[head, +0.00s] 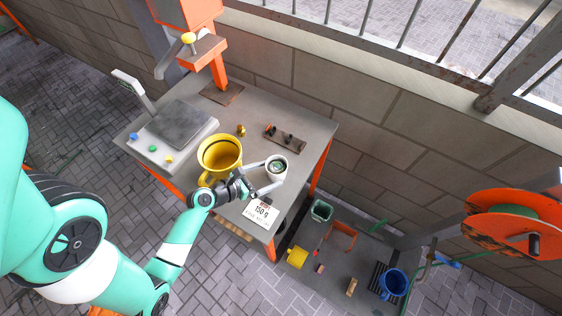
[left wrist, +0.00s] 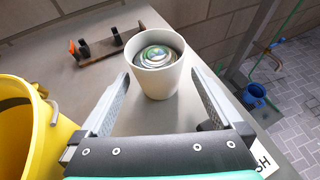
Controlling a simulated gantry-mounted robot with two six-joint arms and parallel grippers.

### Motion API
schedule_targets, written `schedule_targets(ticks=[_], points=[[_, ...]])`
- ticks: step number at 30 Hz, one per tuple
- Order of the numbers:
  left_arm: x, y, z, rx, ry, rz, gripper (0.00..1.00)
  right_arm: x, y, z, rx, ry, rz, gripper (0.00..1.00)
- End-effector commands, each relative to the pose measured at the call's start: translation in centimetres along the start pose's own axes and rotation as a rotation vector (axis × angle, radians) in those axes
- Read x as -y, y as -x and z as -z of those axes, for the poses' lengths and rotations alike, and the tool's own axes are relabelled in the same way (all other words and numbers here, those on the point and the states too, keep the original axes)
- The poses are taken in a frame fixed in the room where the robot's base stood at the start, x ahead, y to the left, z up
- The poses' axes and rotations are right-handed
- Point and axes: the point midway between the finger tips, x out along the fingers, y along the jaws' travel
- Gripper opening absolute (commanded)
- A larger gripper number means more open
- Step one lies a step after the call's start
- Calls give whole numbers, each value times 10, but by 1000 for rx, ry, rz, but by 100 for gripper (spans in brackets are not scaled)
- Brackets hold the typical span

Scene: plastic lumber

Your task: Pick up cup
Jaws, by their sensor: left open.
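A white cup (head: 276,168) stands upright near the right end of the grey table (head: 300,120). A round silver and green object (left wrist: 157,55) sits inside it. My left gripper (head: 269,176) is open around the near side of the cup. In the left wrist view, the white cup (left wrist: 157,82) stands between the fingertips, one on each side, with a small gap visible at the right finger. Contact at the left finger is hard to tell. My right gripper is not in view.
A yellow bucket (head: 219,152) stands close left of the gripper, and a scale (head: 178,128) lies beyond it. A small rack (head: 285,138) is behind the cup. A lower platform holds a blue bucket (head: 394,284).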

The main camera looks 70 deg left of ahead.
Motion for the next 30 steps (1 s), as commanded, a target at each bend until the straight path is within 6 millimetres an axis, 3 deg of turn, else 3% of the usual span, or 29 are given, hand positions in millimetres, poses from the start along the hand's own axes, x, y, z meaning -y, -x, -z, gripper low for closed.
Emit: schedule_targets(ticks=[5,12,16,24,30], points=[[0,0,1,-2,1,0,100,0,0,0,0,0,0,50],[0,-23,1,-2,-2,2,100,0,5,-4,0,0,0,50],[0,-26,-1,0,-1,0,100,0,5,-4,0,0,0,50],[0,-69,-5,-1,-3,2,100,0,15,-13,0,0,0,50],[0,-76,-8,-1,0,0,100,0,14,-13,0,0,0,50]])
